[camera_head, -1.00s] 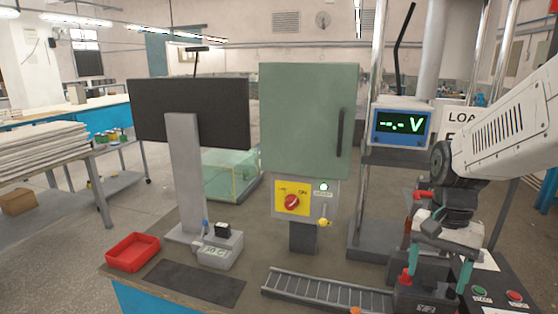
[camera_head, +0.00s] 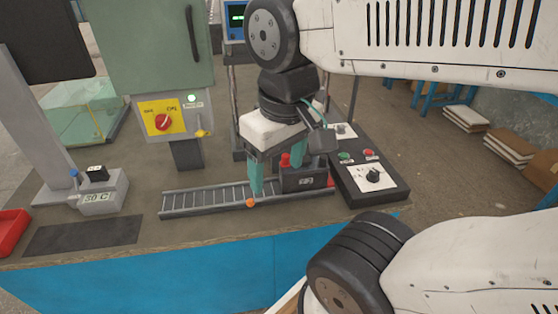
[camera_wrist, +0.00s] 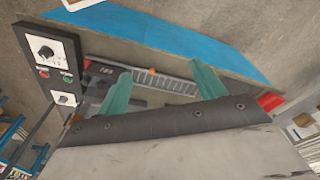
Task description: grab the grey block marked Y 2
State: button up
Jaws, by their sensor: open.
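The dark grey block (camera_head: 303,182) has a small pale label that I cannot read clearly now, and a red knob at its top. It stands at the right end of the roller track in the head view. My gripper (camera_head: 290,178) is open, its two teal fingers apart and pointing down over the track. In the head view the block appears between and partly behind the fingers. In the wrist view the block (camera_wrist: 101,71) shows beside the left finger, with the roller track in the gap of my gripper (camera_wrist: 160,70). Nothing is held.
The roller track (camera_head: 212,198) runs along the bench front. A control box (camera_head: 368,178) with knob and buttons stands just right of the block. A light grey block marked 30 C (camera_head: 100,197), a dark mat (camera_head: 82,236) and a red tray (camera_head: 9,233) lie left.

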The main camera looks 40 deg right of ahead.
aim_at(309, 176)
jog(key=u, duration=1.95)
jog(key=k, duration=1.4)
jog(key=z, duration=1.25)
